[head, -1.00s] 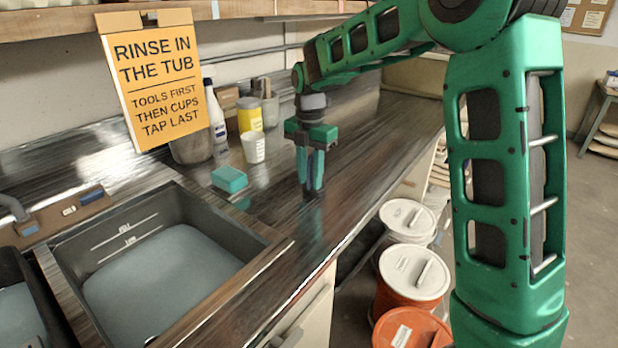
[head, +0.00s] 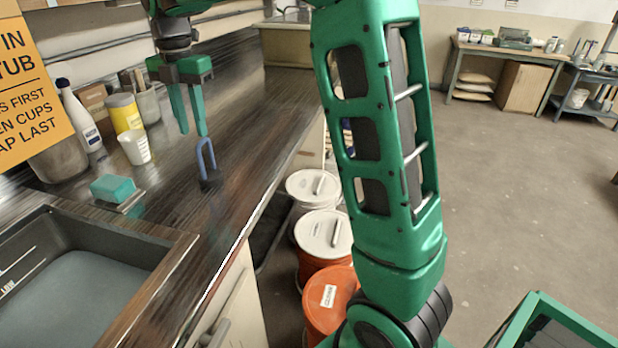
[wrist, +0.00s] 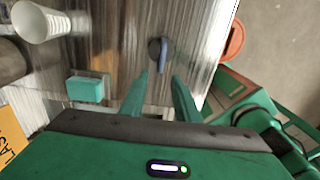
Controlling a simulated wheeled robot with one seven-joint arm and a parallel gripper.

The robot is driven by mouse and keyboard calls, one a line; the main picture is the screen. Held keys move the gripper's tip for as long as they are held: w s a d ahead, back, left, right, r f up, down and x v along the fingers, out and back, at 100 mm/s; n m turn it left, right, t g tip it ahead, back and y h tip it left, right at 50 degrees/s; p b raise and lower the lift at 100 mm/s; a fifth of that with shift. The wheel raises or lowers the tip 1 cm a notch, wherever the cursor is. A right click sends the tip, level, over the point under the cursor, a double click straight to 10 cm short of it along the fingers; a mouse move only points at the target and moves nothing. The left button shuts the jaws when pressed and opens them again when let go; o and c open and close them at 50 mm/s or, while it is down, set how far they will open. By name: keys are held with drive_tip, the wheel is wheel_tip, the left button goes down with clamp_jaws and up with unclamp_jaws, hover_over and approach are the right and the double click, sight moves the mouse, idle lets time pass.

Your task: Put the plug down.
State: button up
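The plug (head: 208,178) stands upright on the wooden counter, with a dark round base and a blue loop handle. It also shows in the wrist view (wrist: 161,53), beyond my fingertips. My gripper (head: 192,132) is above the counter, up and to the left of the plug in the head view. Its two green fingers are apart with nothing between them, and they are clear of the handle. The gripper also shows in the wrist view (wrist: 162,80).
A teal sponge (head: 113,188), a white cup (head: 135,147), a yellow container (head: 124,113) and a white bottle (head: 79,118) stand left of the plug. The sink tub (head: 75,290) is at lower left. Lidded buckets (head: 323,233) stand below the counter's front edge.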

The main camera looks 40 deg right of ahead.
drive_tip(key=s+d+f+m, duration=0.3)
drive_tip(key=s+d+m, duration=1.35)
drive_tip(key=s, duration=0.25)
drive_tip(key=s+d+f+m, duration=0.1)
drive_tip(key=s+f+m, duration=0.3)
drive_tip(key=s+m, duration=0.3)
drive_tip(key=s+d+f+m, duration=0.2)
drive_tip(key=s+f+m, duration=0.3)
drive_tip(key=s+m, duration=0.3)
drive_tip(key=s, duration=0.4)
